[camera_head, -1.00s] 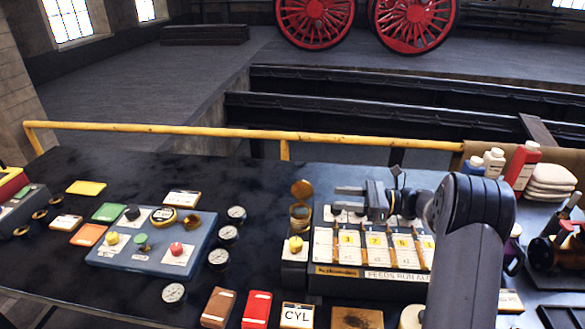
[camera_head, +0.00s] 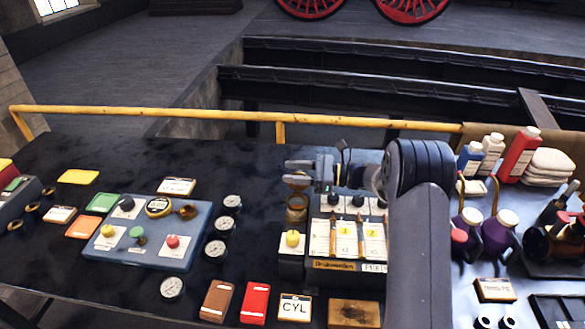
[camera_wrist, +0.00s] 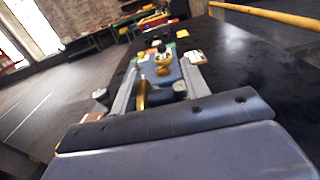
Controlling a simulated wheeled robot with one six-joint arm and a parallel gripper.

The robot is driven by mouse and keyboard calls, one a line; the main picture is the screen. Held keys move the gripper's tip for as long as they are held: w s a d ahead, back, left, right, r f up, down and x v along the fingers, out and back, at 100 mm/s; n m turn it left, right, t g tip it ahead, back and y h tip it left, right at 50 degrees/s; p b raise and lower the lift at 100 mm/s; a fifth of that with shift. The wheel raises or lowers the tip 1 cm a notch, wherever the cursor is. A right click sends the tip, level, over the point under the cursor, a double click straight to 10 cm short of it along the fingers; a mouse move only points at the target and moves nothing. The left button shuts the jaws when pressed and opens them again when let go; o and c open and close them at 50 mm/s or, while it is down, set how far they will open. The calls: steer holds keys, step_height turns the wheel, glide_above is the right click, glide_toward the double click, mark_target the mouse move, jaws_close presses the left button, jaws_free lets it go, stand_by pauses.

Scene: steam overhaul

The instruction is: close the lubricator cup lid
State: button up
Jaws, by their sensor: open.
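The lubricator cup (camera_head: 297,210) is a small brass cup at the left end of the white-fronted lubricator box (camera_head: 345,235). Its round brass lid (camera_head: 297,183) stands raised above the cup, partly covered by my fingers in the head view. My gripper (camera_head: 292,171) is open at the lid's height, with its fingers pointing left. In the wrist view, a brass piece (camera_wrist: 141,94), apparently the lid seen edge-on, stands between the open fingers (camera_wrist: 158,68), nearer the left one. Contact cannot be told.
A blue panel (camera_head: 145,240) with knobs and several gauges lies to the left. A yellow rail (camera_head: 220,115) runs behind the bench. Purple oil cans (camera_head: 497,235) and bottles (camera_head: 520,155) stand right of my arm. The dark bench top left of the cup is mostly clear.

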steer(key=shift+a, duration=0.3)
steer(key=shift+c, duration=0.5)
steer(key=c, duration=0.7)
